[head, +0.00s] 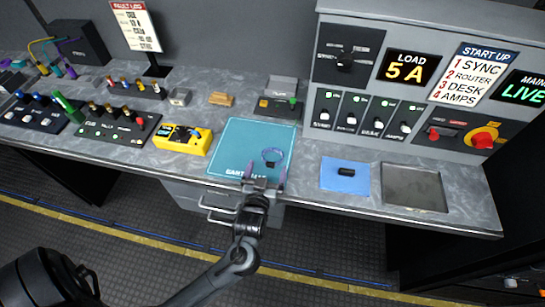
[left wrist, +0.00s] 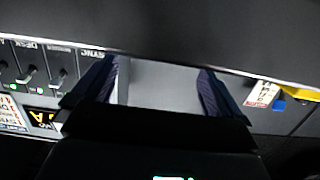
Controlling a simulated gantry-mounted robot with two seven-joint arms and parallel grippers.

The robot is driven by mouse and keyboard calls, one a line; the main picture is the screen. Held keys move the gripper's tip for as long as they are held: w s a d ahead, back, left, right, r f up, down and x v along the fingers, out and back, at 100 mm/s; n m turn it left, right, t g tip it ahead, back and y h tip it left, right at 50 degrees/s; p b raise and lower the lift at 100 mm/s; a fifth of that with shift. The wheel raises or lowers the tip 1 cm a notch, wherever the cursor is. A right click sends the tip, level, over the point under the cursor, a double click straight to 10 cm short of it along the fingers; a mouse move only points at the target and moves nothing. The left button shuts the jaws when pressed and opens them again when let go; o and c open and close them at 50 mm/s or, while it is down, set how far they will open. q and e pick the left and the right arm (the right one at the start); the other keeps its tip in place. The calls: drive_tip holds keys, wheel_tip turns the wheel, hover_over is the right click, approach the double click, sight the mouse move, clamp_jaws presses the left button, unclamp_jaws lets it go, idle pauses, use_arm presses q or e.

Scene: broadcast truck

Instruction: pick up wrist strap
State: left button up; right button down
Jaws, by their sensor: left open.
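The wrist strap (head: 273,153) is a small blue loop with a dark piece at its lower edge. It lies on the right part of the teal earth mat (head: 240,140) in the head view. My left gripper (head: 265,178) is open and empty, with its fingertips over the front edge of the mat, just nearer than the strap. The left wrist view shows its two dark blue fingers (left wrist: 155,92) spread apart with only a plain grey surface between them. The strap is not seen in that view. My right gripper is not in view.
A switch panel (head: 345,128) rises behind right. A blue pad (head: 345,182) with a black item and a grey tray (head: 414,207) lie to the right.

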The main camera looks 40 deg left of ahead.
sight(270, 164)
use_arm(q)
drive_tip(key=shift+f+b+x, duration=0.15)
drive_tip(key=shift+b+x, duration=0.15)
drive_tip(key=shift+x, duration=1)
drive_tip(key=shift+f+b+x, duration=0.2)
drive_tip(key=shift+b+x, duration=0.1)
drive_tip(key=shift+x, duration=1)
drive_tip(key=shift+d, duration=0.15)
drive_tip(key=c, duration=0.8)
drive_tip(key=shift+c, duration=0.2)
drive_tip(key=shift+s+d+r, duration=0.1)
